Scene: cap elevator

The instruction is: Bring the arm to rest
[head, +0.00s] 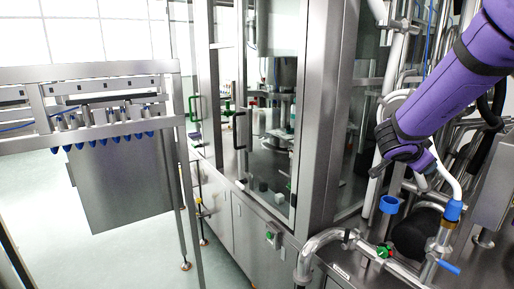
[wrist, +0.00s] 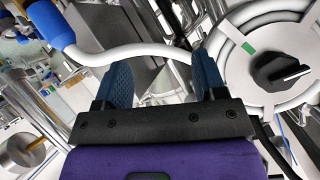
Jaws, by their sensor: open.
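My gripper (wrist: 163,70) shows in the wrist view with two blue finger pads spread wide apart. No held object shows between them. A white curved hose (wrist: 90,57) with a blue fitting (wrist: 48,22) runs across behind the fingers; I cannot tell how close it is. In the head view my purple arm reaches down from the upper right, bent, over the pipework. The fingers themselves are hard to make out there.
In the head view the white hose (head: 451,183) and its blue fitting (head: 453,210) are close beside my arm. A steel-framed glass cabinet (head: 265,135) stands in the middle. A rack with blue-tipped nozzles (head: 110,128) is at left. Pale floor (head: 40,205) lies open at left.

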